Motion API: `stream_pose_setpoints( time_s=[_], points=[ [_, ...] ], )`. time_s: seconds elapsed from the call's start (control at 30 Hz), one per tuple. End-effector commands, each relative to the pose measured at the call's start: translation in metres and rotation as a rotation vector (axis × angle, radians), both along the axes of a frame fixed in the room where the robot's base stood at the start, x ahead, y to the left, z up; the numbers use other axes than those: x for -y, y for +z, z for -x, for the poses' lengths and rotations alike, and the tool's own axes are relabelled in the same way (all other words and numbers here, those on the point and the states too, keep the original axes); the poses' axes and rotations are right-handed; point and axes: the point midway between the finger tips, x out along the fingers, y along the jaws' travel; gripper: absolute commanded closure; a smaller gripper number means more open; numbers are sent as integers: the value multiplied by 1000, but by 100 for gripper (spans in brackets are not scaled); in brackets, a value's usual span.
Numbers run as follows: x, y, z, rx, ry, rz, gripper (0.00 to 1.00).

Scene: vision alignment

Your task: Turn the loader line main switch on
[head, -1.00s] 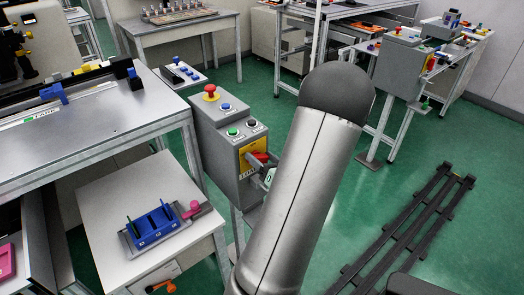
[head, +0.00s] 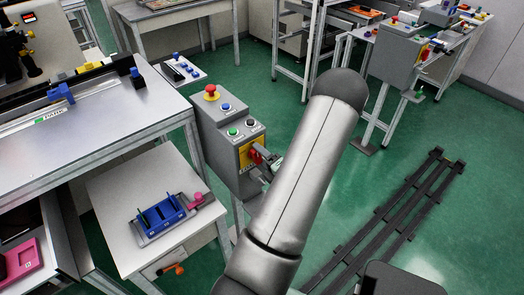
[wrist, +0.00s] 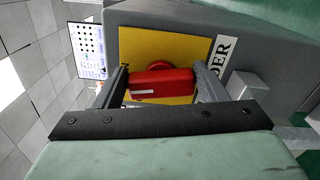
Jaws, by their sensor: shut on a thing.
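The loader line main switch is a red handle (head: 257,154) on a yellow plate (head: 245,157), on the side of a grey control box (head: 225,143). In the wrist view the red handle (wrist: 163,85) lies across the picture on its yellow plate (wrist: 190,52), beside a partly hidden label ending in "DER" (wrist: 219,68). My gripper (wrist: 163,88) has one finger at each end of the handle and is shut on it. In the head view my gripper (head: 266,168) is at the switch, partly hidden by my arm.
The box top carries a red emergency button (head: 211,92) and blue, green and black buttons. A white table (head: 115,205) with a blue holder (head: 160,215) stands at lower left. A metal-topped bench (head: 90,130) is left. Dark rails (head: 400,210) lie on the green floor at right.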

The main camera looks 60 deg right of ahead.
Motion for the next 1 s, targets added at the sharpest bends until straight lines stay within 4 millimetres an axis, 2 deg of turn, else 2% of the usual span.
stream_pose_setpoints(
  time_s=[0.4, 0.97, 1.0],
  points=[
    [0, -2, 1, 80, -1, -182, 57],
    [0, -3, 1, 93, -1, -213, 57],
    [0, -3, 1, 93, -1, -213, 32]
  ],
)
